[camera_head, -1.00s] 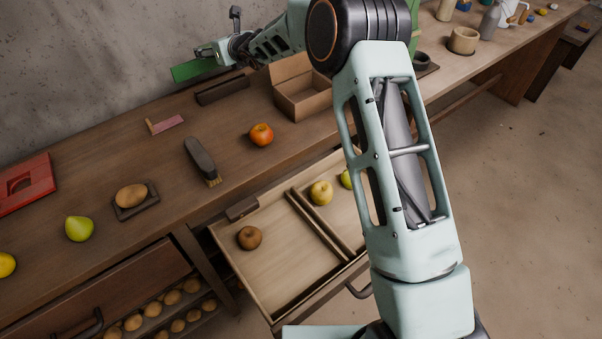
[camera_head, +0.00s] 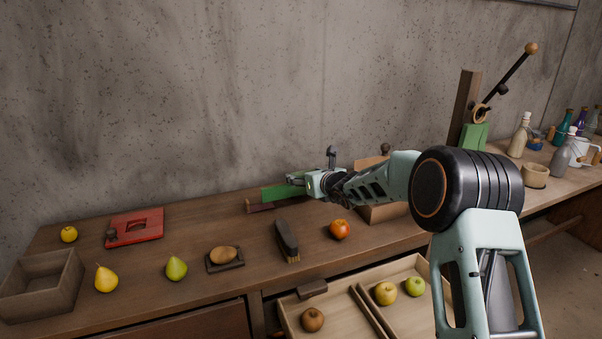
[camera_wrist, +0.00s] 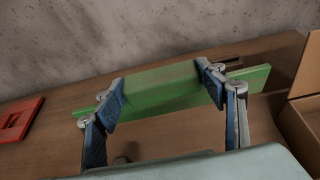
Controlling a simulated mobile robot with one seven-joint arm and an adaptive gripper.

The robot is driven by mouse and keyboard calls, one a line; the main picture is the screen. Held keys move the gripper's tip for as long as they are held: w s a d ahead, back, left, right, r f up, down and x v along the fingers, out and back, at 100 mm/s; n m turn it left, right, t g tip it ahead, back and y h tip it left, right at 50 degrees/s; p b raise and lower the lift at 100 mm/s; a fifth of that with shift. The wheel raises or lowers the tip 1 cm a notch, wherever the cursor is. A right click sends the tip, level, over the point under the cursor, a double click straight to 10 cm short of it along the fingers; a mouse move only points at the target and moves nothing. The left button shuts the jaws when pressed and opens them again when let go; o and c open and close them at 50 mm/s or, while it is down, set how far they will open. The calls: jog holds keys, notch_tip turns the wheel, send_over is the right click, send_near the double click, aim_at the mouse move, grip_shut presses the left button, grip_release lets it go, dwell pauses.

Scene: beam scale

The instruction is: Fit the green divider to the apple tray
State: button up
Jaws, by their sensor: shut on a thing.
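The green divider (camera_head: 274,193) is a flat green board in my gripper (camera_head: 298,181), at the back of the bench near the wall. In the wrist view the divider (camera_wrist: 180,86) lies across between the two blue-padded fingers, which are shut on it. A pale wooden tray in the open drawer (camera_head: 297,327), taken as the apple tray, holds a yellow apple (camera_head: 385,293) and a green apple (camera_head: 415,286) right of a wooden partition (camera_head: 369,312). A brown fruit (camera_head: 312,320) is left of it. My gripper is apart from the tray, behind and above it.
A dark bar (camera_head: 262,207) lies just below the divider in the picture; contact is unclear. A brush (camera_head: 287,240), an orange fruit (camera_head: 340,229) and a cardboard box (camera_head: 384,213) stand nearby. A red plate (camera_head: 135,227) is at left. The beam scale's green part (camera_head: 473,137) is right.

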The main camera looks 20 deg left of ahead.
jog(key=s+d+f+n+g+y, duration=0.1)
jog(key=s+d+f, duration=0.1)
jog(key=s+d, duration=1.1)
jog(key=s+d+f+n+g+y, duration=0.1)
jog(key=s+d+f+n, duration=0.1)
jog(key=s+d, duration=1.2)
jog(key=d, duration=0.9)
jog(key=shift+s+f+g+y, duration=0.2)
jog(key=shift+g+y, duration=0.2)
